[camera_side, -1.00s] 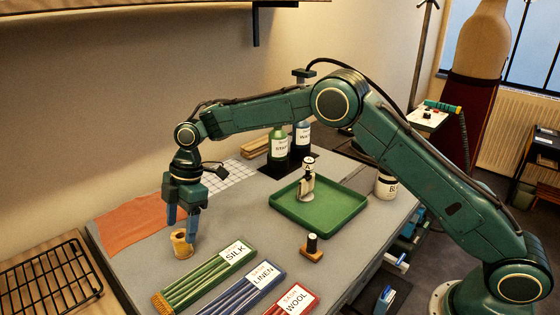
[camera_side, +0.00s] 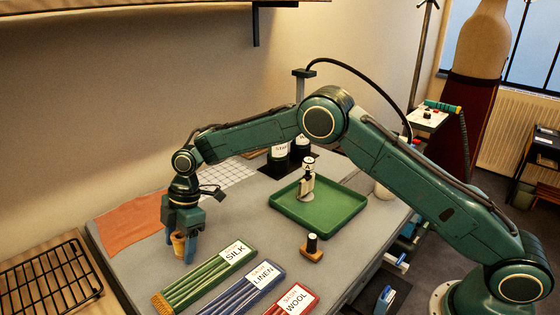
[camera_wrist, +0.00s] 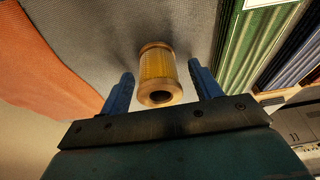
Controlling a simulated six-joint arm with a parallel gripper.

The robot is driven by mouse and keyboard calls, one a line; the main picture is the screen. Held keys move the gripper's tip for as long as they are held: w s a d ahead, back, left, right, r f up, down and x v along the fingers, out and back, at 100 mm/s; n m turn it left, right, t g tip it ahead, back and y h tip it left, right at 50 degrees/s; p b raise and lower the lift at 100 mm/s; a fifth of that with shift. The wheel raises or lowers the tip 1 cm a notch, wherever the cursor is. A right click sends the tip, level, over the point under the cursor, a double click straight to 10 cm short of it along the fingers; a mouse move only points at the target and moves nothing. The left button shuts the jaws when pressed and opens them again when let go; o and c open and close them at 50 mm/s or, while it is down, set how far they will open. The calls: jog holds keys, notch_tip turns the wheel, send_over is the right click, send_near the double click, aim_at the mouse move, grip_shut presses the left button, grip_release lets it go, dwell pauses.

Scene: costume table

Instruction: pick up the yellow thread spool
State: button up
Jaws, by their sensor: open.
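The yellow thread spool (camera_side: 178,244) stands on the grey table at the left, partly hidden by my gripper in the side view. In the wrist view the spool (camera_wrist: 157,72) shows yellow thread between tan ends, with a dark hole in the near end. My gripper (camera_side: 183,257) is lowered around the spool. In the wrist view its blue fingers (camera_wrist: 160,88) stand open, one on each side of the spool, with a gap on both sides.
An orange cloth (camera_side: 132,222) lies behind the spool. A green SILK box (camera_side: 205,279), a blue LINEN box (camera_side: 247,289) and a red WOOL box (camera_side: 292,300) lie to the right. A green tray (camera_side: 335,223) and a small stamp (camera_side: 312,249) stand farther right.

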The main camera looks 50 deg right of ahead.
dwell(0.3)
jog(key=c, duration=1.1)
jog(key=shift+o, duration=0.2)
jog(key=shift+r, duration=0.1)
notch_tip(320, 180, up, 10)
